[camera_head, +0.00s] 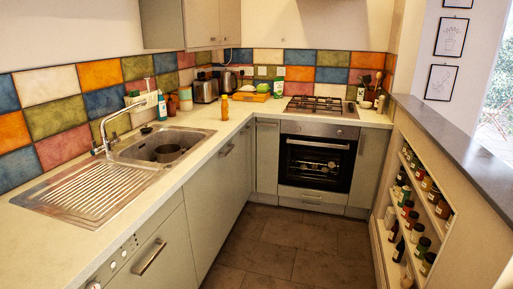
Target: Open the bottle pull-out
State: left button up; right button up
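No front is visibly marked as the bottle pull-out. A narrow closed grey front (267,160) stands just left of the oven, with a short horizontal handle (266,124) near its top. Another narrow closed front (367,170) is right of the oven, with an upright handle (361,146) on its left side. Both look flush with the units beside them, and no bottles inside either can be seen. Neither of my grippers is in view.
The oven (317,164) is closed under a gas hob (320,105). Open shelves (442,226) with many small jars line the right wall. A sink (163,147) is in the left counter. The tiled floor (285,245) between is clear.

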aim_at(268, 129)
jog(key=i+j+z, duration=0.1)
jog(key=i+z, duration=0.35)
jog(key=i, duration=1.45)
